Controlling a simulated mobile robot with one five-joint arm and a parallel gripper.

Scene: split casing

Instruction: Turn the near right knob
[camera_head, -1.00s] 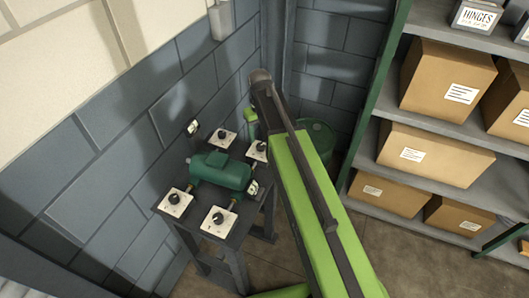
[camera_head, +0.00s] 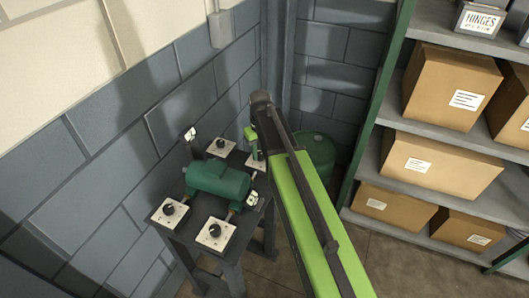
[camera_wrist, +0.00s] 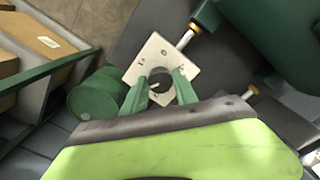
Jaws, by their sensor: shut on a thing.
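A green motor-like casing (camera_head: 217,182) lies on a dark stand, with a white plate and black knob near each corner. The near right knob (camera_head: 215,230) in the head view stands free. The near left knob (camera_head: 169,210) and far left knob (camera_head: 220,144) are also untouched. My gripper (camera_head: 251,140) is at the far right plate (camera_head: 256,163). In the wrist view my gripper (camera_wrist: 160,91) has its green fingers on either side of the dark knob (camera_wrist: 159,77) on its white plate (camera_wrist: 149,54), and is shut on it. The fingers partly hide this knob.
The dark stand (camera_head: 230,270) is close to the grey block wall (camera_head: 110,150). A green drum (camera_head: 318,155) stands in the corner behind my arm. Shelves with cardboard boxes (camera_head: 425,163) are at right. Bare floor (camera_head: 385,260) lies between stand and shelves.

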